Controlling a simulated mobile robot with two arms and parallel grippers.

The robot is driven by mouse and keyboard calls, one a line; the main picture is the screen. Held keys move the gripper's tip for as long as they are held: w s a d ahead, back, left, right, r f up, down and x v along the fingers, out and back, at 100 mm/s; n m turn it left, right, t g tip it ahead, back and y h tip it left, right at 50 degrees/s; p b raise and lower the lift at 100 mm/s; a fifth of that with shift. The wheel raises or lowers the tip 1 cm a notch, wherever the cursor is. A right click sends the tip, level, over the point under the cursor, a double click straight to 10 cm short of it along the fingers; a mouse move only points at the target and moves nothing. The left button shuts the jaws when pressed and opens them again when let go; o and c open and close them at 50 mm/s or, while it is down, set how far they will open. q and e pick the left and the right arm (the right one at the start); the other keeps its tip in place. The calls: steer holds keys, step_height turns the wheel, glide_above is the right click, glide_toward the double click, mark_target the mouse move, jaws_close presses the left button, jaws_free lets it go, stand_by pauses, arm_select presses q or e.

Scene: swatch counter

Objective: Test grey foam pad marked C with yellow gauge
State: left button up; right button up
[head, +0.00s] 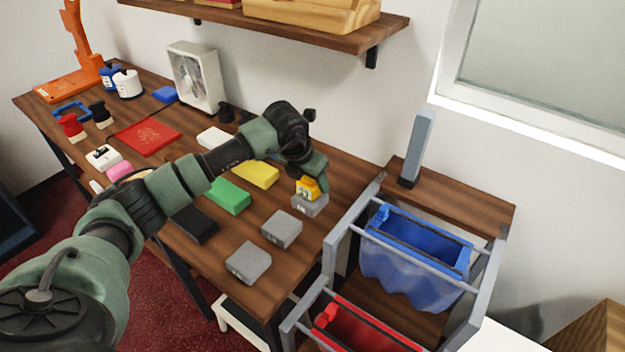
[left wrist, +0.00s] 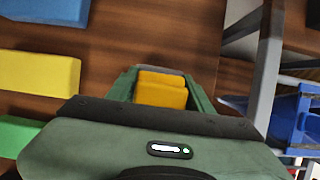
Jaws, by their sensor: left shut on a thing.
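My left gripper (head: 309,180) is shut on the yellow gauge (head: 306,188), pointing down. The gauge is at a grey foam pad (head: 312,207) near the table's right edge; I cannot tell whether they touch. In the left wrist view the gauge (left wrist: 161,91) sits between the fingers, with a sliver of grey pad (left wrist: 160,69) behind it. Two more grey pads, a middle one (head: 281,229) and a front one (head: 248,262), lie in a row toward the near edge. The marks on the pads are too small to read surely. My right gripper is not in view.
A yellow pad (head: 257,174), a green pad (head: 228,195) and a black pad (head: 194,226) lie left of the grey ones. A rack with a blue bin (head: 415,265) and a red bin (head: 355,332) stands right of the table (head: 290,290). A shelf (head: 300,36) hangs above.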

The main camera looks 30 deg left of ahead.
arm_select(q)
steer(key=shift+r+p, duration=1.9)
steer(key=shift+r, duration=1.55)
